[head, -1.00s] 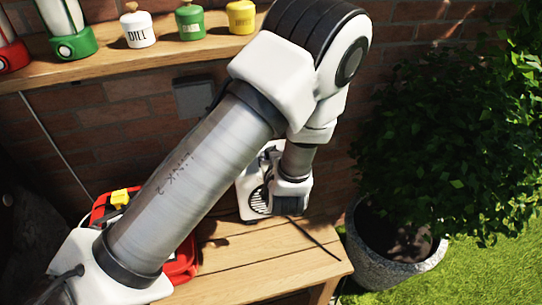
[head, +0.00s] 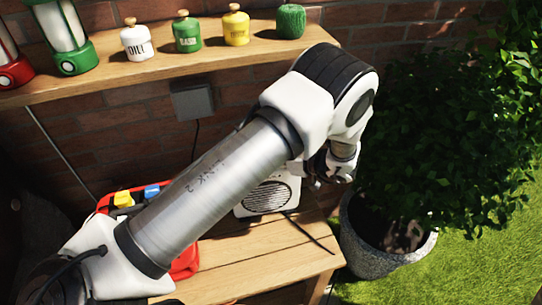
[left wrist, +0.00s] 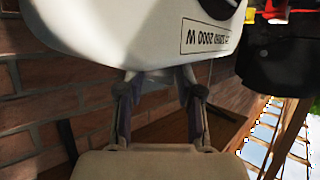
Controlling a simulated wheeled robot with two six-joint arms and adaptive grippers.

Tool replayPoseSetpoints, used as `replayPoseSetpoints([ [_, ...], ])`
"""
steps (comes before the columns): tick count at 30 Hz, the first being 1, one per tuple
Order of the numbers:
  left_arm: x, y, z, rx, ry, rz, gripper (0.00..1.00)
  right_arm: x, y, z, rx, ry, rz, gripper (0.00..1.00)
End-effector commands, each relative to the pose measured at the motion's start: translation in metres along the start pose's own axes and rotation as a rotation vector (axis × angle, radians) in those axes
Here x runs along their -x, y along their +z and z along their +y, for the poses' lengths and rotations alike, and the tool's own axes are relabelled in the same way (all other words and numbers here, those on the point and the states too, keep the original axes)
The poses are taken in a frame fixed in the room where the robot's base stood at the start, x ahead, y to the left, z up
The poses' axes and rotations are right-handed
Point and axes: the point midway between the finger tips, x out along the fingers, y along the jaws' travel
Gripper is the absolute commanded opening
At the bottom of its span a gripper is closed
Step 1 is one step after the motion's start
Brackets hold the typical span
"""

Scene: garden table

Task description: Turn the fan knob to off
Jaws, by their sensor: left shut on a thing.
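The white fan heater (head: 268,198) with a round dark grille stands on the wooden bench, partly hidden behind my left arm. My left gripper (head: 322,178) is at the fan's right side. In the left wrist view the white fan housing (left wrist: 130,35), with a label reading 2000 W upside down, fills the top. There the fingers of my left gripper (left wrist: 160,80) reach up to the housing's edge, shut on the fan knob. The knob itself is hidden, so its setting cannot be told. My right gripper is not in view.
A shelf (head: 170,65) above holds lanterns, labelled jars and a green twine ball (head: 290,21). A red toolbox (head: 185,262) stands left, partly behind my arm. A potted bush (head: 375,262) is right.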

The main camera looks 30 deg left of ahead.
Motion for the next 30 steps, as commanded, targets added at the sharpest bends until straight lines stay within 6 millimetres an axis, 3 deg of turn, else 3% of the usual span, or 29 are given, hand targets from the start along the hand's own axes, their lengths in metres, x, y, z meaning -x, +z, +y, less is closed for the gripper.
replayPoseSetpoints([
  [9,-0.0007,0.0015,-0.0003,0.040,-0.104,-0.002,0.01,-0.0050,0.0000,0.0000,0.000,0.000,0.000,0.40],
  [23,-0.0002,0.0009,-0.0003,0.044,-0.115,-0.002,0.01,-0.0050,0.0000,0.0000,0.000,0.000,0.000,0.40],
  [24,-0.0002,0.0009,-0.0002,0.044,-0.115,-0.002,0.46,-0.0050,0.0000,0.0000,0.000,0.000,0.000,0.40],
  [25,-0.0002,0.0009,-0.0002,0.044,-0.115,-0.002,0.57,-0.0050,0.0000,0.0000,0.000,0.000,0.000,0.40],
  [26,-0.0002,0.0009,-0.0002,0.044,-0.114,-0.002,0.65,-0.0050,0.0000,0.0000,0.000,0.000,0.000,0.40],
  [30,-0.0001,0.0008,0.0000,0.044,-0.114,-0.002,0.65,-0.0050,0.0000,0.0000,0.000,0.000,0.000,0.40],
])
